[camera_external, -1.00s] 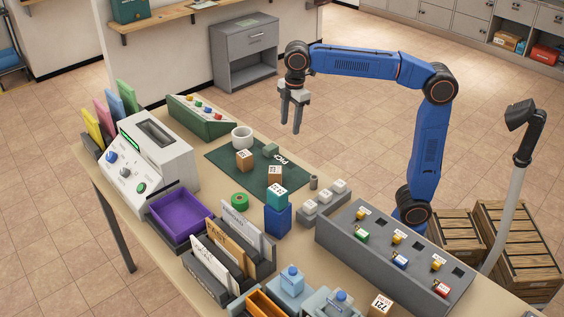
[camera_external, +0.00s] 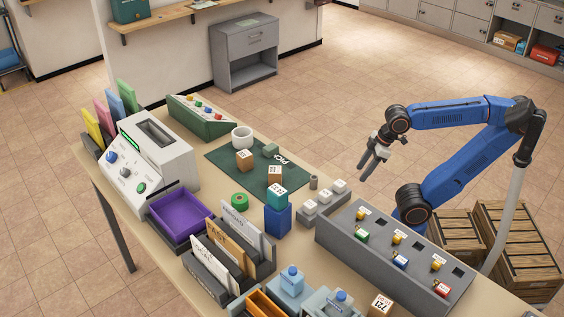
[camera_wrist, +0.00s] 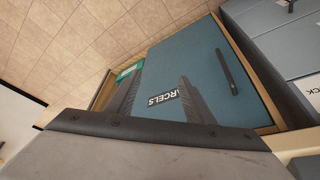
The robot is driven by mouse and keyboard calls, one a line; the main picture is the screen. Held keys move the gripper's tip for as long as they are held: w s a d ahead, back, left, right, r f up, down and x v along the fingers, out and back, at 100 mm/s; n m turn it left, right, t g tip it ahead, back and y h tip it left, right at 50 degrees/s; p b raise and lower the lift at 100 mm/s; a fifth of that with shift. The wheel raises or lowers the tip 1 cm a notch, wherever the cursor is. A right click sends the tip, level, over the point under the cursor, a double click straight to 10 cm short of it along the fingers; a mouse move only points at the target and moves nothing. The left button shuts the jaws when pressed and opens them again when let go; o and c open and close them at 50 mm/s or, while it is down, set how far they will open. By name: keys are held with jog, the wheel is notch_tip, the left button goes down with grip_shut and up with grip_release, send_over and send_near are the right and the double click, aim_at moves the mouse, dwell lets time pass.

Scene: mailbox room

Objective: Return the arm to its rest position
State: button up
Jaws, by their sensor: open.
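My arm's base stands at the table's right side in the external view, behind the grey switch box. The arm is folded back, with its elbow out to the right. My gripper (camera_external: 374,164) hangs off the far edge of the table, pointing down and slightly left, open and empty. In the wrist view my gripper (camera_wrist: 158,98) shows its two dark fingers apart, with nothing between them. Behind the fingers is a blue-grey panel (camera_wrist: 205,60) with a dark handle and a label whose visible letters read "ARCELS".
The table holds a green mat (camera_external: 221,157) with small boxes, a purple tray (camera_external: 183,221), a teal-topped blue block (camera_external: 277,218) and a grey switch box (camera_external: 345,236). Wooden crates (camera_external: 515,252) stand right of my base. The floor beyond the table is open.

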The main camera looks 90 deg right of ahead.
jog(key=shift+s+f+m, duration=0.15)
jog(key=shift+s+f, duration=0.4)
jog(key=shift+f, duration=0.2)
jog(key=shift+s+f+m, duration=0.15)
jog(key=shift+s+f, duration=0.4)
jog(key=shift+f, duration=0.2)
